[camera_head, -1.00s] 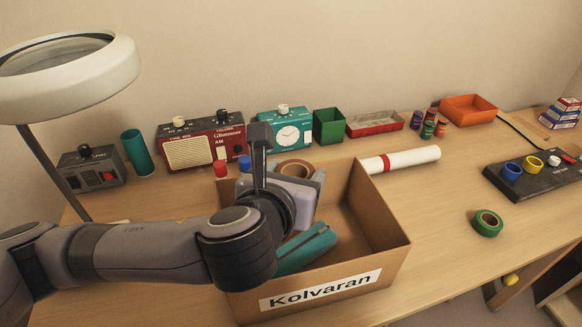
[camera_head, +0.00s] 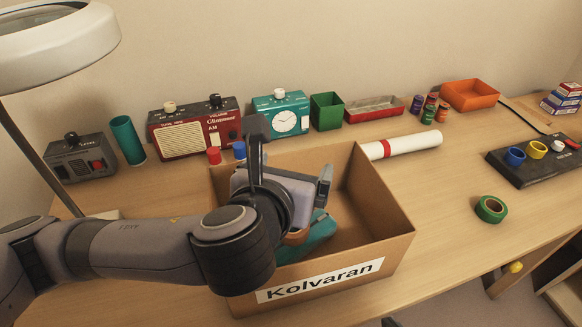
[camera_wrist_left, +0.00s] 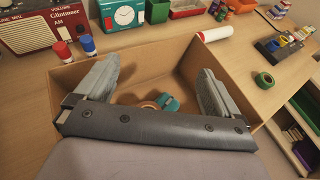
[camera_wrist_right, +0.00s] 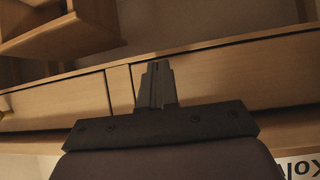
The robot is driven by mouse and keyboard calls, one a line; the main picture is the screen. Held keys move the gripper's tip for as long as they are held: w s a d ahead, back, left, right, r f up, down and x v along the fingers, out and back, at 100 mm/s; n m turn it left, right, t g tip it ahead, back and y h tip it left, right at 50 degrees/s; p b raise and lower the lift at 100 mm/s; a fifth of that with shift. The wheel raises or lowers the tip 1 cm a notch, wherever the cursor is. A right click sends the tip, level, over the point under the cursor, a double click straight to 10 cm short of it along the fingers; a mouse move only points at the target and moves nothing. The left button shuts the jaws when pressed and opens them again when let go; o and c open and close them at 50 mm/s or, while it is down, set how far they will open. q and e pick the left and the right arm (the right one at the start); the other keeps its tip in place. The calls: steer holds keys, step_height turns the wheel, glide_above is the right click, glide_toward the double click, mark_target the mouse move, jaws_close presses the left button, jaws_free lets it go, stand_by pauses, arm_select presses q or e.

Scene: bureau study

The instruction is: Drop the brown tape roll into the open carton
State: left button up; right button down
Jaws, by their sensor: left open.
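The open carton (camera_head: 392,258), brown with a "Kolvaran" label, stands at the desk's front edge. My left gripper (camera_head: 291,160) is over the carton, its jaws spread and nothing between them. In the left wrist view, the brown tape roll (camera_wrist_left: 148,105) lies low inside the carton, between and below the fingers, beside a teal object (camera_wrist_left: 168,103). In the head view my gripper hides most of the roll; a brown part (camera_head: 296,237) shows next to the teal object. My right gripper (camera_wrist_right: 157,80) has its fingers together with nothing visible between them, in front of the desk's wooden front.
Behind the carton stand a red radio (camera_head: 195,130), a teal clock (camera_head: 281,118) and a green bin (camera_head: 327,111). A white tube (camera_head: 405,145) lies by its back right side. A green tape roll (camera_head: 491,209) lies to the right. A lamp (camera_head: 60,60) stands at the left.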

arm_select(q)
steer(key=shift+s, duration=0.1)
steer(key=v, duration=0.7)
stand_by(0.5)
